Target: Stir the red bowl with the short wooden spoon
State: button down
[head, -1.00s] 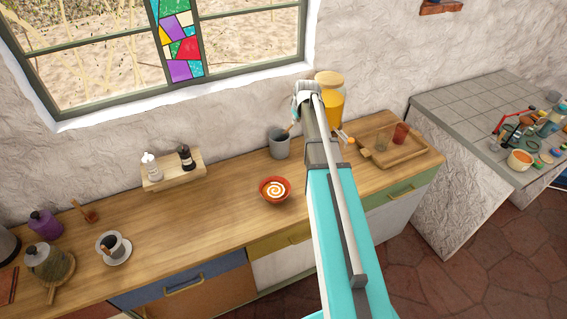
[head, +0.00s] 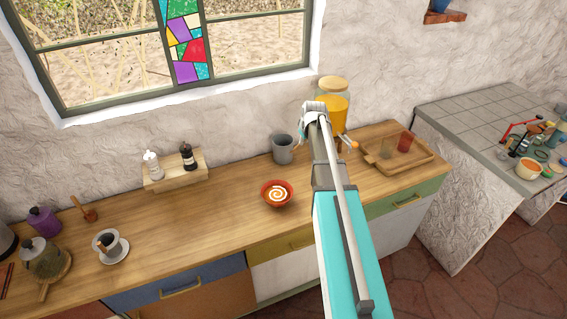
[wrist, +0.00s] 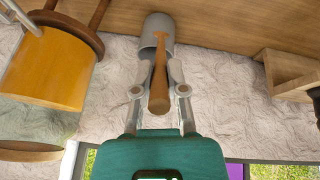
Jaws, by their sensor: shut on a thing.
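The red bowl (head: 277,205) stands on the wooden counter with a white swirl on its orange-red contents. My gripper (wrist: 160,68) is shut on a wooden spoon (wrist: 158,92), whose handle end points toward the wrist camera. The spoon's far end overlaps the grey cup (wrist: 157,24) in the wrist view; I cannot tell whether it is inside. In the head view the grey cup (head: 283,152) stands behind the bowl, left of my arm. My gripper is mostly hidden there behind my wrist, and the spoon is not clearly visible.
A jar with yellow contents (head: 334,97) stands behind my arm. A wooden tray (head: 415,163) with cups is to the right. A wooden stand (head: 174,176) holds two shakers at the back left.

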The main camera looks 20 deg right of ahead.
notch_tip(320, 180, down, 8)
jog(key=b, duration=0.7)
jog(key=shift+f, duration=0.25)
